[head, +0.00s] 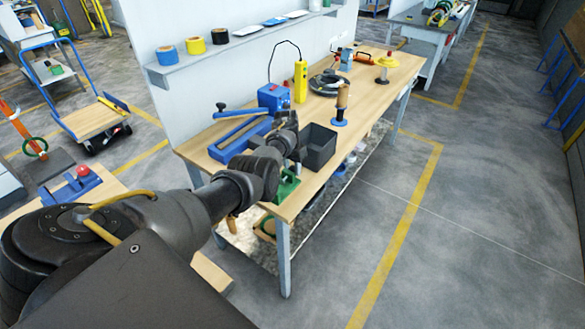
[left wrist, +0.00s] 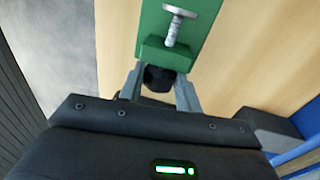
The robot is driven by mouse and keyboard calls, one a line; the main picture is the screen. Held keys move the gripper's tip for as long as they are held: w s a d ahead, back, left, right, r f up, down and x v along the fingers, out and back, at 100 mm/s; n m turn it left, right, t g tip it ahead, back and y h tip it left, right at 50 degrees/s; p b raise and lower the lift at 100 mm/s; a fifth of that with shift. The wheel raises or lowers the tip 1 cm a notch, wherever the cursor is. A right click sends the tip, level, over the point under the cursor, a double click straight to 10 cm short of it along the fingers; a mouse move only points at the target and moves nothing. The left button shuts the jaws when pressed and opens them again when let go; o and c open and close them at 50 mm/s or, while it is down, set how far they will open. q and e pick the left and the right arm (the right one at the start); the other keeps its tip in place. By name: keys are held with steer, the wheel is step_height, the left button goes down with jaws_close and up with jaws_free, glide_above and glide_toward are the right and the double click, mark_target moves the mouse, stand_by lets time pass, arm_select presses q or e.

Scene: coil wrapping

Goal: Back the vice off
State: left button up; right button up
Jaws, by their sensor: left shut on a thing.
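A green vice (head: 287,186) sits at the near edge of the wooden workbench, partly hidden behind my left arm. In the left wrist view the green vice body (left wrist: 168,55) fills the top centre, with a silver screw with a flat round head (left wrist: 176,26) standing on it. My left gripper (left wrist: 160,84) has its two grey fingers on either side of a dark knob (left wrist: 158,77) at the near end of the vice. The fingers are shut on this knob. In the head view my left fingertips are hidden by the arm. My right gripper is not in view.
A dark grey bin (head: 319,148) stands just right of my left wrist. A blue box (head: 273,97), a yellow device (head: 300,82) and a spool (head: 341,105) stand farther back. Open floor lies right of the bench.

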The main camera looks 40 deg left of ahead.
arm_select(q)
steer(key=shift+r+p, duration=0.15)
steer(key=shift+p, duration=0.2)
steer(key=shift+c, duration=0.3)
steer(key=y+p, duration=0.1)
steer(key=p, duration=0.1)
steer(key=shift+d+r+y+p, duration=0.2)
steer(key=shift+d+y+p, duration=0.05)
steer(key=shift+y+p, duration=0.15)
steer(key=shift+f+y, duration=0.15)
steer(key=shift+y, duration=0.25)
steer(key=shift+d+f+y+p, duration=0.15)
steer(key=shift+f+y+p, duration=0.1)
steer(key=shift+y+p, duration=0.4)
steer(key=o, duration=1)
